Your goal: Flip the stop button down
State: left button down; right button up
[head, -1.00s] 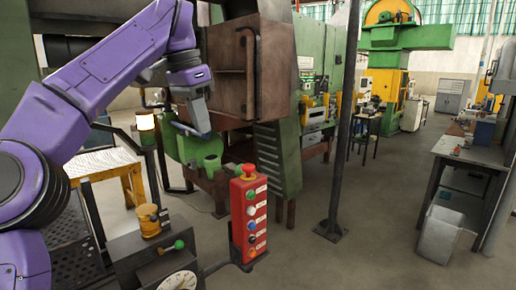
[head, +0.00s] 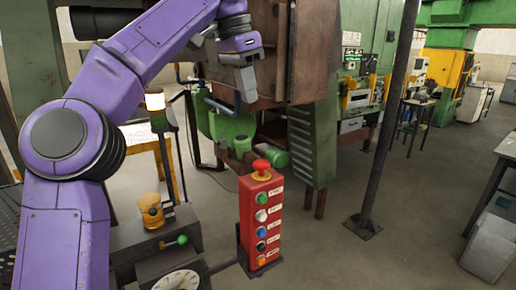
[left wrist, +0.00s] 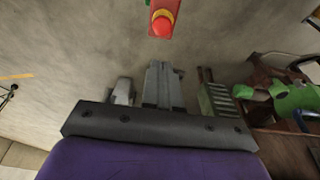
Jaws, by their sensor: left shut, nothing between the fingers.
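The stop button (head: 261,167) is a red mushroom knob with a yellow ring, on top of an upright red control box (head: 261,218). The box's front has several coloured buttons with white labels. My left gripper (head: 246,95) hangs above and slightly left of the stop button in the head view, apart from it. Its fingers are shut with nothing between them. In the left wrist view the stop button (left wrist: 162,22) shows at the top, beyond the tips of my left gripper (left wrist: 162,68). My right gripper is not in view.
A rusty furnace cabinet (head: 297,50) and a green machine stand behind. A dark post (head: 388,120) stands right, with open floor around.

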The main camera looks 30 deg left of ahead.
pick_arm(q)
jog(key=b, duration=0.2)
send_over(263, 161)
jog(key=f, duration=0.8)
jog(key=shift+w+a, duration=0.3)
jog(key=shift+a, duration=0.1)
jog(key=f, duration=0.2)
jog(key=s+f, duration=0.1)
jog(key=f, duration=0.2)
jog(key=shift+s+d+f, duration=0.15)
jog(key=shift+s+f, duration=0.05)
jog(key=shift+f, duration=0.15)
jog(key=shift+w+f, duration=0.25)
jog(key=shift+f, duration=0.15)
jog(key=shift+s, duration=0.1)
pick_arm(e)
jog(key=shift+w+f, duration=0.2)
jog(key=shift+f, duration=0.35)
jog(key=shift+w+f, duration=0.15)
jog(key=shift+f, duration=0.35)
pick_arm(q)
jog(key=shift+s, duration=0.1)
